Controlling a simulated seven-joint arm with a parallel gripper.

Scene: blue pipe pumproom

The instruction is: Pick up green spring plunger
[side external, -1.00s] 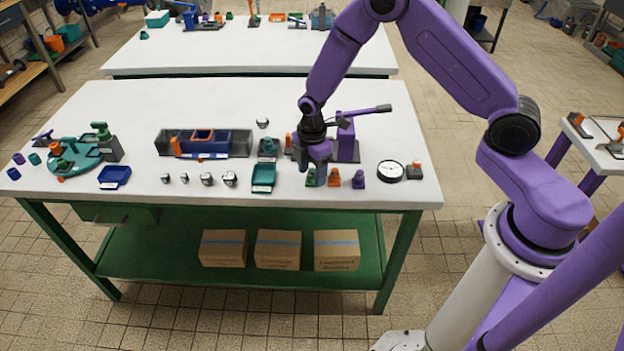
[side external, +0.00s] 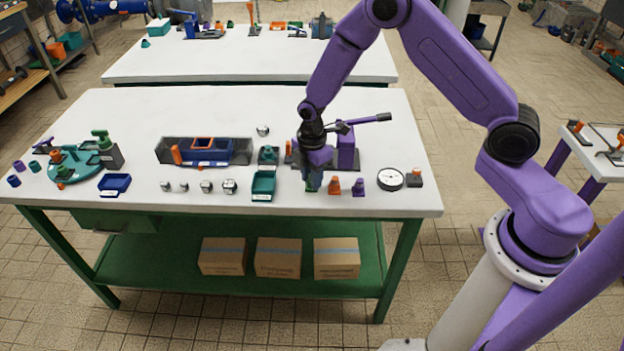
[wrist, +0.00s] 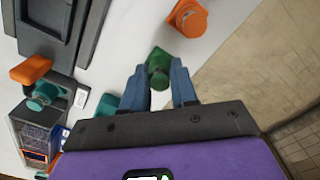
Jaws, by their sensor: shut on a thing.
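The green spring plunger (wrist: 158,66) is between the two blue fingers of my gripper (wrist: 160,82) in the wrist view. My gripper is shut on it. In the side view my gripper (side external: 313,182) is low at the front of the white table, and the green plunger (side external: 312,186) shows only partly below the fingers. I cannot tell whether its base still touches the table. An orange plunger (side external: 334,186) stands just right of it, and a purple plunger (side external: 358,187) stands farther right.
A teal tray (side external: 263,186) lies close on the left. A purple lever press (side external: 347,150) stands behind my gripper. A round dial gauge (side external: 390,179) lies to the right. The orange plunger also shows near the top of the wrist view (wrist: 188,18). The table's front edge is near.

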